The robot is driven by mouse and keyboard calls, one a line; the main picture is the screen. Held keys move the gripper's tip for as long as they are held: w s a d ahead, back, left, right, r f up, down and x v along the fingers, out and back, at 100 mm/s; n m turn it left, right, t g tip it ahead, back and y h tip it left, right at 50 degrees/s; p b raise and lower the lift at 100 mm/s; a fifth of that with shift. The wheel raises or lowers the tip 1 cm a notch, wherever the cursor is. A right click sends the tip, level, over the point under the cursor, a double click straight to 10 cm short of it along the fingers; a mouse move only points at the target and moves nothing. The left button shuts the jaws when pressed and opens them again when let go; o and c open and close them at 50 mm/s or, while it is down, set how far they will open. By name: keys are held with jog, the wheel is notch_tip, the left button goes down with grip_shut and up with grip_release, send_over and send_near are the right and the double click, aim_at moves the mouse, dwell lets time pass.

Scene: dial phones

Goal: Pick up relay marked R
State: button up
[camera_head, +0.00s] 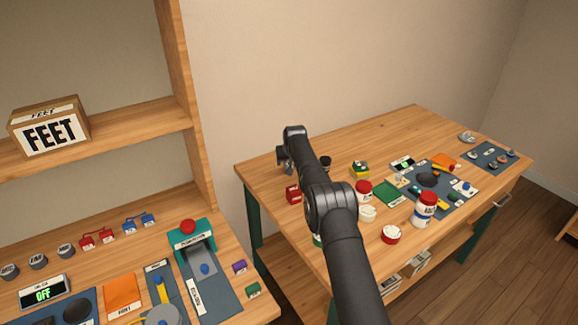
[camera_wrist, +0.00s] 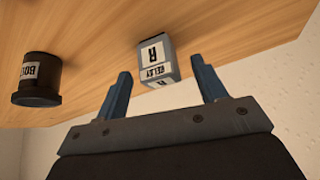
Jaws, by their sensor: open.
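The relay marked R (camera_wrist: 155,62) is a small grey block with white labels reading "R" and "RELAY". In the wrist view it stands on the wooden table just beyond my gripper (camera_wrist: 160,70), lined up with the gap between the two blue fingers. The fingers are apart, one on each side of the gap, and nothing is held. I cannot tell whether the relay is between the fingertips or just past them. In the head view my gripper (camera_head: 283,160) is low over the table's back left corner, and I cannot make out the relay there.
A dark round piece with a white label (camera_wrist: 38,78) stands left of the relay. A red block (camera_head: 293,194) is near my arm. Jars, a yellow block (camera_head: 359,171) and a blue mat (camera_head: 455,205) lie to the right. The table's edge is close behind the relay.

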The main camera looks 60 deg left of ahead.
jog(key=shift+a+f, duration=0.15)
jog(key=shift+f, duration=0.1)
jog(key=shift+c, duration=0.5)
jog(key=c, duration=1.1)
jog(key=shift+r, duration=0.1)
